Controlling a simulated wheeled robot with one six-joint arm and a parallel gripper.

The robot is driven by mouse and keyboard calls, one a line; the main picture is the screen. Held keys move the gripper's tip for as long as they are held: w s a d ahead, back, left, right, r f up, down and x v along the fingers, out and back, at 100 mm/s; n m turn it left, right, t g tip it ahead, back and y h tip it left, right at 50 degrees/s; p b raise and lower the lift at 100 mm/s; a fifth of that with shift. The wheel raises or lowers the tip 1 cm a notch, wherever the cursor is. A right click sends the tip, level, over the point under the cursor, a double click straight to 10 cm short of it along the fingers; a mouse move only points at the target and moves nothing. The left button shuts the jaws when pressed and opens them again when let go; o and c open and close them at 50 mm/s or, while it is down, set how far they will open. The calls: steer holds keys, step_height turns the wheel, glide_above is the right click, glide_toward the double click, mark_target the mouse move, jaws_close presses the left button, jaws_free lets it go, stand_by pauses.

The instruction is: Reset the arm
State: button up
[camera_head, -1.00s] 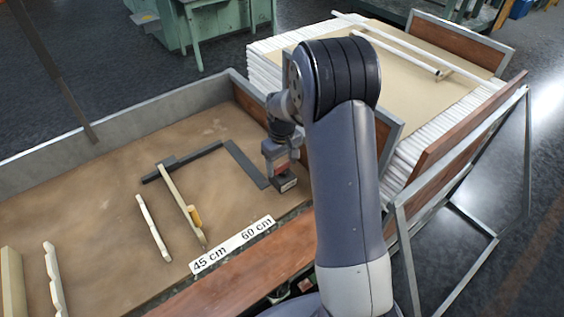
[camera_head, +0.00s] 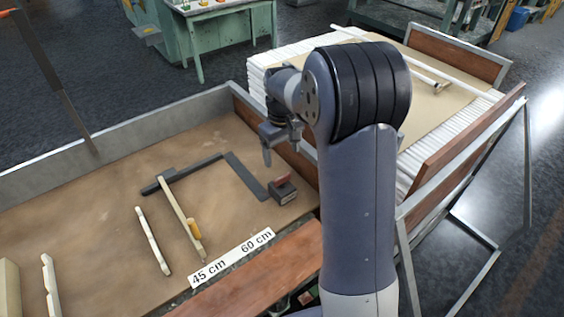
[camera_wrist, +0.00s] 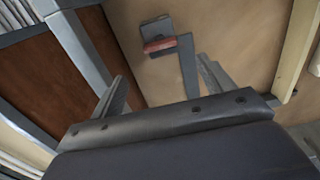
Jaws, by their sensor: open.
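My gripper (camera_head: 282,150) hangs above the right end of the brown work table (camera_head: 100,235), beside the lifted arm. In the wrist view its two fingers stand wide apart with nothing between them (camera_wrist: 162,90). A small dark block with a red part (camera_head: 283,190) rests on the table below the gripper, near the right end of the dark grey angled bar (camera_head: 245,175). The block also shows beyond the fingers in the wrist view (camera_wrist: 158,42). My upper arm hides part of the table's right edge.
A wooden strip with a yellow piece (camera_head: 182,220) and a pale strip (camera_head: 153,240) lie left of the block. A sign (camera_head: 232,258) reads 45 cm and 60 cm. Grey table walls (camera_head: 130,130) stand behind. A stack of white tubes (camera_head: 440,130) is at right.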

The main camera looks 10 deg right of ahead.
mark_target(282, 177)
steer(key=shift+r, duration=0.5)
steer(key=shift+f, duration=0.1)
step_height(282, 177, down, 11)
steer(key=shift+r, duration=0.2)
stand_by(0.5)
